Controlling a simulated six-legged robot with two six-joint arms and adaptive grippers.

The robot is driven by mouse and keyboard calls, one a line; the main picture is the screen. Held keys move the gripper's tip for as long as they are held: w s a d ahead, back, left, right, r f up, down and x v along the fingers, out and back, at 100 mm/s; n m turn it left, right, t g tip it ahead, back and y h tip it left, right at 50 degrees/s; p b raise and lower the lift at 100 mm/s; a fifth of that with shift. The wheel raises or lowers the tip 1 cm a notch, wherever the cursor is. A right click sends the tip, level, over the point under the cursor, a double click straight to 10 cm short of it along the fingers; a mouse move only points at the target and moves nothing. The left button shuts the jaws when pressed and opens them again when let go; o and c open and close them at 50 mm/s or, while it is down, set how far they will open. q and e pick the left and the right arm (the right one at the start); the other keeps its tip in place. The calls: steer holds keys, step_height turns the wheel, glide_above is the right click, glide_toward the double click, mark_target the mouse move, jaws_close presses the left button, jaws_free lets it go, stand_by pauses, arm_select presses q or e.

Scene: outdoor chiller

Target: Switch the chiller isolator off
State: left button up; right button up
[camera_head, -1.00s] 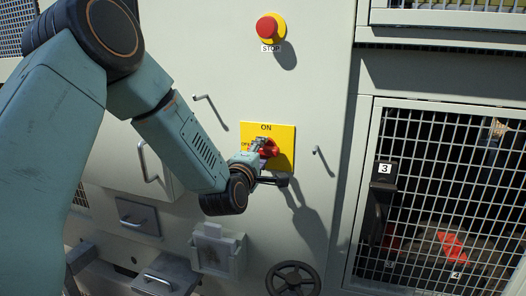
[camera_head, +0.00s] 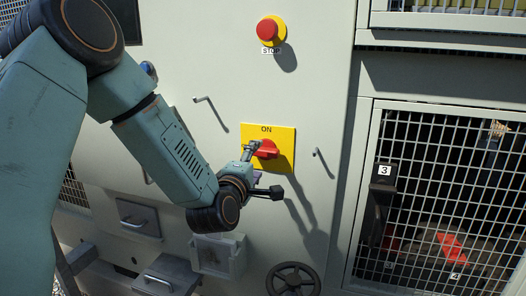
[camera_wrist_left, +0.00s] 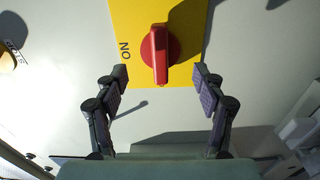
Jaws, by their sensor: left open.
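The isolator is a red rotary knob (camera_head: 266,149) on a yellow plate (camera_head: 284,134) with ON printed at its top. In the left wrist view the knob's handle (camera_wrist_left: 158,56) lies at a right angle to the direction of the ON mark, its long end towards my gripper. In the head view that end lies to the left. My left gripper (camera_head: 262,171) is open just in front of the plate, at its lower left. In the left wrist view its fingers (camera_wrist_left: 160,77) stand apart either side of the handle's end, not touching it. My right gripper is not in view.
A red stop button (camera_head: 268,30) sits above the plate. Small handles (camera_head: 210,112) and (camera_head: 322,162) flank it. A dark handwheel (camera_head: 294,281) is below, and a mesh door (camera_head: 450,190) with a black latch stands right. Panel around the plate is mostly clear.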

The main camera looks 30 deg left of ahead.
arm_select(q)
steer(key=shift+v, duration=1.35)
steer(key=v, duration=0.7)
steer(key=shift+s, duration=0.15)
steer(key=shift+d, duration=0.15)
